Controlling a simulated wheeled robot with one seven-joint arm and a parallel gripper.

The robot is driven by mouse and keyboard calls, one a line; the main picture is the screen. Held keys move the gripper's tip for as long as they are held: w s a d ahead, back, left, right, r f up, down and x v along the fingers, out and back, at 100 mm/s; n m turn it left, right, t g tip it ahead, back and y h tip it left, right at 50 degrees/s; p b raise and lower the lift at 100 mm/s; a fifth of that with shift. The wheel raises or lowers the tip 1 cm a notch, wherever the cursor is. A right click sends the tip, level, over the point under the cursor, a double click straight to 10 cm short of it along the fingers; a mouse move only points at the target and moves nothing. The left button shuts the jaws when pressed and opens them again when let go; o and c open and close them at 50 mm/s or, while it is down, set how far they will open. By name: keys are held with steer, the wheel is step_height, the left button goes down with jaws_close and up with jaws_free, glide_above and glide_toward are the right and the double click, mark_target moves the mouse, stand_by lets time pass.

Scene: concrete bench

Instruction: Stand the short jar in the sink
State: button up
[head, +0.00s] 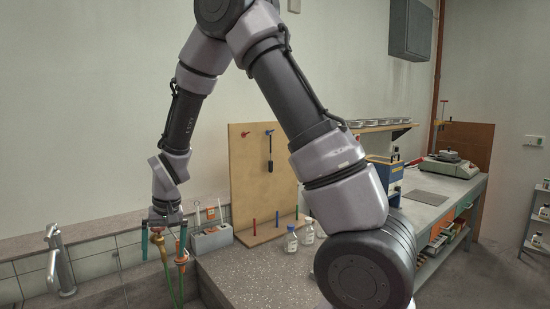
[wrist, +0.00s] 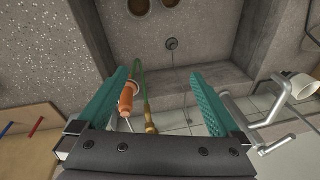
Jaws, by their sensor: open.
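My gripper (head: 164,254) is open, with its teal fingers pointing down over the sink area at the left. Between the fingers in the wrist view (wrist: 158,78) I see no jar. The sink (wrist: 205,52) lies below, a grey basin with a round drain. Two clear jars with labels stand on the speckled worktop: a blue-capped jar (head: 291,242) and another jar (head: 308,234) just behind it to the right. They look close in height; I cannot tell which is the short one. Both are well right of my gripper.
An orange-handled tool (wrist: 127,98) and a green hose (wrist: 139,70) show beneath the fingers, apparently not gripped. The tap (head: 60,262) stands left. A grey caddy (head: 211,240) and a pegboard (head: 250,175) stand behind. Two round brown-topped things (wrist: 138,7) show at the wrist view's top edge.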

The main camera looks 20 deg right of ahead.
steer(key=s+d+r+m+t+y, duration=0.1)
steer(key=d+r, duration=0.6)
steer(key=r, duration=0.3)
steer(key=s+d+r+m+t, duration=0.1)
steer(key=s+d+r, duration=0.1)
steer(key=d+r, duration=0.55)
steer(key=s+d+r+m+t, duration=0.2)
steer(key=s+d+r+t, duration=0.2)
steer(key=s+d+r, duration=0.6)
steer(key=s+r, duration=0.2)
steer(key=s, duration=0.1)
steer(key=shift+s+d+m+h, duration=0.3)
steer(key=shift+s+m+h, duration=0.1)
